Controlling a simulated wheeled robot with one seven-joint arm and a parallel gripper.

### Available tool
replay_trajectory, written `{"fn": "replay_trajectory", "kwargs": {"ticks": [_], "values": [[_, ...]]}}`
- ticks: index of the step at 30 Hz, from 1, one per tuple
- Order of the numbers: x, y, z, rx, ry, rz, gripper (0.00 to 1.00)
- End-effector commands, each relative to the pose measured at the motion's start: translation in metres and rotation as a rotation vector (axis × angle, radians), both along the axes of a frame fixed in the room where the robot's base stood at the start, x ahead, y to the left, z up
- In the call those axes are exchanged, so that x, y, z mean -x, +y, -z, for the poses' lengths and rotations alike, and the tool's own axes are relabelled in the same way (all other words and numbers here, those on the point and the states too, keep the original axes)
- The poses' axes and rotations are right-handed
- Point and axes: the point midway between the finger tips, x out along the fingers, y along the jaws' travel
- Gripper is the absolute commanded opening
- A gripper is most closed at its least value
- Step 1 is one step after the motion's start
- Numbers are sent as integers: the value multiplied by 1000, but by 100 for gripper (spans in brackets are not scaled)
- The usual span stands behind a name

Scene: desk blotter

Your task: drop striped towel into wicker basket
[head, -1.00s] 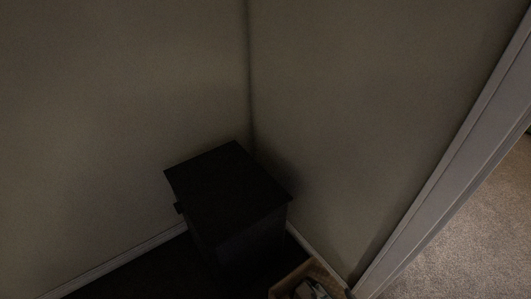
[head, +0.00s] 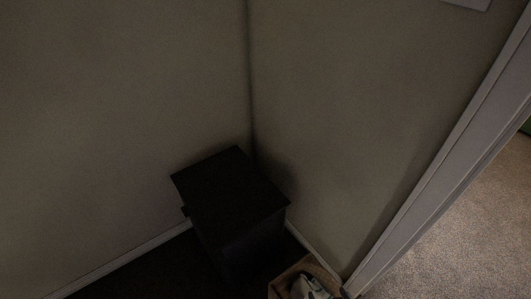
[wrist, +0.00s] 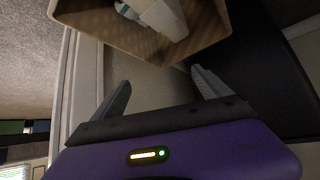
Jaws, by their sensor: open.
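The wicker basket (head: 283,282) is at the bottom edge of the head view, partly cut off, beside the black cabinet. The wrist view shows its tan wall (wrist: 118,40) at the top. A whitish cloth with darker parts (head: 311,288) lies inside; it appears pale in the wrist view (wrist: 163,14). It may be the striped towel, but dim light and cropping leave this unclear. My gripper (wrist: 160,78) is open, its two fingers apart with nothing between them, close to the basket in the wrist view.
The black cabinet (head: 230,195) stands in the corner between two walls. A white door frame (head: 445,160) runs along the right, with open carpet (head: 475,225) beyond it. A pale plate (head: 468,3) shows on the wall at the top.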

Motion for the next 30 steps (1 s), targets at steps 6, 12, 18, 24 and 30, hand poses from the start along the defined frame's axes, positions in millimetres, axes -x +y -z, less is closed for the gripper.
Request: {"fn": "replay_trajectory", "kwargs": {"ticks": [6,12,18,24,30], "values": [[4,-1,-10,4,48,1,87],[6,-1,-9,7,70,1,87],[6,-1,-8,7,70,1,87],[13,-1,-16,7,71,1,87],[34,-3,-42,8,71,0,87]]}}
